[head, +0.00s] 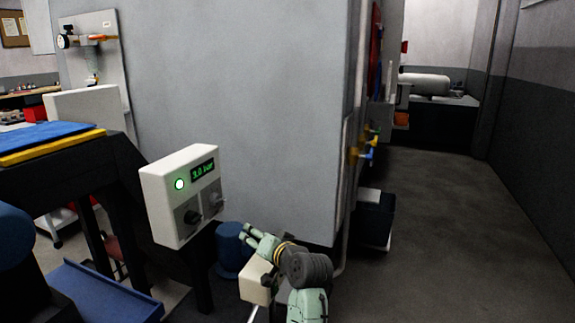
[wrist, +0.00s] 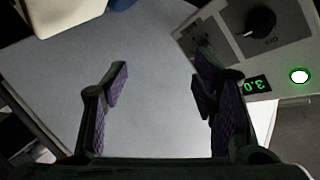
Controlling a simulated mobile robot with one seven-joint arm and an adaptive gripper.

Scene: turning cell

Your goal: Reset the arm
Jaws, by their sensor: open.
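My gripper (wrist: 161,84) is open in the wrist view, its two dark, purple-padded fingers wide apart. Nothing is between them; a plain pale grey surface shows beyond. In the head view, part of my pale green arm with a dark grey joint shows at the bottom middle, right of the control box. I cannot make out the fingers clearly there. The white control box (head: 160,207) has a lit green lamp, a display reading 3.0 bar and dark knobs. It also shows, turned over, at the right of the wrist view (wrist: 285,58), beyond the right finger.
A large grey cabinet (head: 240,100) stands behind my arm. A dark bench with a blue and yellow top (head: 50,143) is at the left. A blue cylindrical container (head: 229,250) stands low beside my arm. The floor at the right (head: 460,220) is clear.

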